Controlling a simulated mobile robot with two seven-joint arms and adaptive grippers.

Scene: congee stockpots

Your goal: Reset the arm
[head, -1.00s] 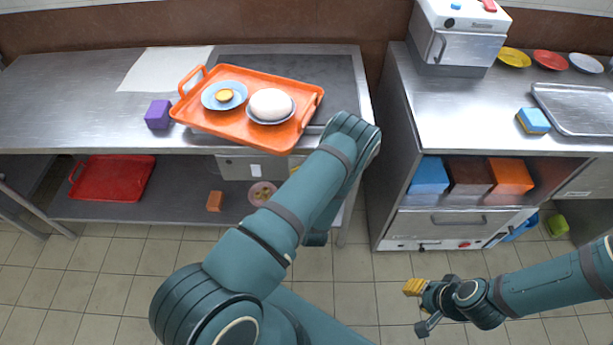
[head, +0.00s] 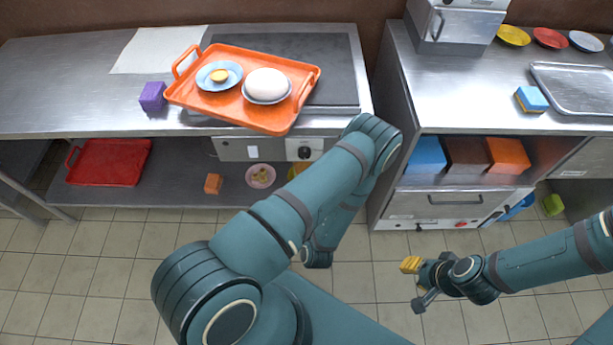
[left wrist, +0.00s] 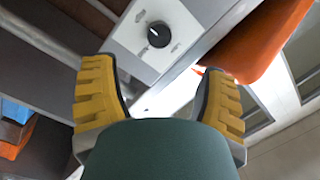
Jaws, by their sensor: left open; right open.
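My left arm (head: 290,205) reaches in from the bottom and bends back at its elbow in front of the counter. Its gripper is hidden or cannot be made out in the head view. In the left wrist view my left gripper (left wrist: 158,78) is open, its yellow fingers spread with nothing between them. The stove's knob panel (left wrist: 180,30) and the orange tray (left wrist: 255,45) appear beyond it. My right gripper (head: 415,284) is open and empty, over the floor at the lower right in the head view.
The orange tray (head: 225,113) holds a blue plate (head: 207,83) with yellow food and a bowl (head: 267,98) with a white mound, by the stovetop edge. A purple block (head: 152,97) stands left. A red tray (head: 108,163) lies below. Floor around my right gripper is clear.

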